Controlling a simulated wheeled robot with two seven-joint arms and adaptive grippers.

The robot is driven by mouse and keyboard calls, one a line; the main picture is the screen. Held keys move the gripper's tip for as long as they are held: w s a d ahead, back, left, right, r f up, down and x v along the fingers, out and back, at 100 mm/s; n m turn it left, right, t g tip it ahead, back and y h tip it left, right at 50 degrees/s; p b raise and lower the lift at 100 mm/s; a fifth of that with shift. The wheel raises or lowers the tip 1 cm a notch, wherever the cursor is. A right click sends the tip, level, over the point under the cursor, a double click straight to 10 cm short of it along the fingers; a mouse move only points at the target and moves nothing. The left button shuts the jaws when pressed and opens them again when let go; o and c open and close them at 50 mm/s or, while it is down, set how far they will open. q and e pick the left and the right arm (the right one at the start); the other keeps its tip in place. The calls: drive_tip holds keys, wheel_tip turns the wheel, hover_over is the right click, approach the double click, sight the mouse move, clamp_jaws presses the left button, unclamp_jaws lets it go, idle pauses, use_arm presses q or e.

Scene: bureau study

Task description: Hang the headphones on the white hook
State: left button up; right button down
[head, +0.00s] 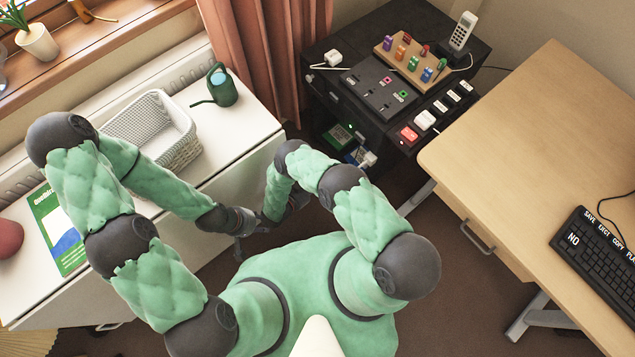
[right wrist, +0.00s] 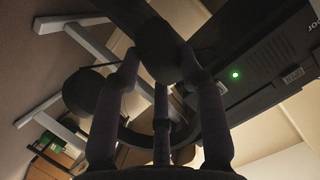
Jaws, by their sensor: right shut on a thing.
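In the right wrist view, my right gripper (right wrist: 160,65) is shut on the black headphones (right wrist: 82,92). A round dark cup shows left of the fingers, and a curved dark band runs below and behind them. In the head view my right forearm bends down and left, and its gripper and the headphones are hidden or too dark to make out. My left gripper (head: 243,225) is low by the white cabinet's front, close to my right wrist; its fingers are too small to judge. I cannot identify the white hook; a small pale thing (head: 368,158) sits at the black cabinet's lower front.
The black cabinet (head: 320,65) carries switch panels and a cordless phone (head: 462,32). A wooden desk (head: 520,130) with a keyboard (head: 600,255) stands right. The white cabinet top (head: 240,125) holds a basket (head: 155,125) and watering can (head: 220,88). Dark floor lies between.

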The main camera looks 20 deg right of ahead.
drive_tip(key=shift+w+d, duration=0.35)
drive_tip(key=shift+d, duration=0.55)
drive_tip(key=shift+w+d, duration=0.35)
drive_tip(key=shift+d, duration=0.5)
drive_tip(key=shift+w+d, duration=0.35)
drive_tip(key=shift+d, duration=0.55)
drive_tip(key=w+d, duration=0.2)
drive_tip(key=d, duration=0.4)
drive_tip(key=shift+w+d, duration=0.35)
drive_tip(key=shift+w, duration=0.05)
idle(3.0)
drive_tip(key=shift+f, duration=1.2)
